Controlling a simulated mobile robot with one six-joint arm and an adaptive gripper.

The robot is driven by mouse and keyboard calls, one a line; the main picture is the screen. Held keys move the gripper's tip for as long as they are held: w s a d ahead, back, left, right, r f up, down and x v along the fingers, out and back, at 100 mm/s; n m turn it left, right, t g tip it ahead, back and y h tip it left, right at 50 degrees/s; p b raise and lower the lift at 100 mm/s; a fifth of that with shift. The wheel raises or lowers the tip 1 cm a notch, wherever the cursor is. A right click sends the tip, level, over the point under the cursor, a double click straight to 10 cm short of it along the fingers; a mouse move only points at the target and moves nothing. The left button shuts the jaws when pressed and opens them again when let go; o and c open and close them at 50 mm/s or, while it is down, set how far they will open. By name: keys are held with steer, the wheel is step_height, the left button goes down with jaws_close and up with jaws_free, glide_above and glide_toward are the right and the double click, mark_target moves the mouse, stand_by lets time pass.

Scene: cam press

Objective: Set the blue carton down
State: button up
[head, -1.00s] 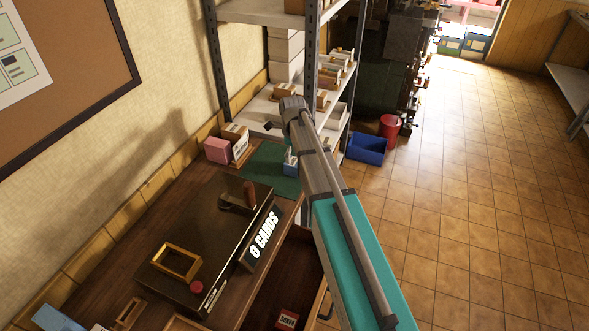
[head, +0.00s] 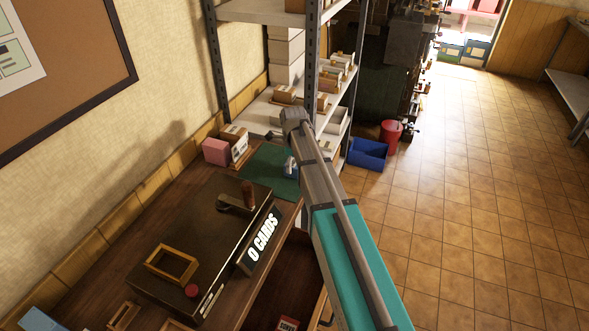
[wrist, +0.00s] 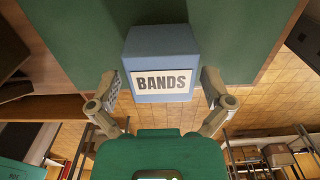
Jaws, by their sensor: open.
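The blue carton (wrist: 160,52) has a white label reading "BANDS" and fills the upper middle of the wrist view. It appears to stand on the green mat (wrist: 75,45). My gripper (wrist: 161,82) is open, with one finger on each side of the carton and a narrow gap at each side.
A pink box (head: 216,151) and a white-labelled carton (head: 236,142) stand behind the mat. A shelf rack (head: 262,112) rises behind. A blue bin (head: 367,154) and red bin (head: 390,135) are on the floor.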

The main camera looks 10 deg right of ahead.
mark_target(294, 163)
steer(key=c, duration=1.1)
steer(key=shift+r, duration=0.15)
step_height(294, 163, up, 3)
steer(key=p, duration=0.3)
steer(key=s+d+r+p, duration=0.8)
steer(key=s+r+p, duration=0.1)
steer(key=s+p, duration=0.1)
steer(key=shift+s+d+r, duration=0.2)
steer(key=shift+s+r, duration=0.15)
steer(key=shift+s, duration=0.25)
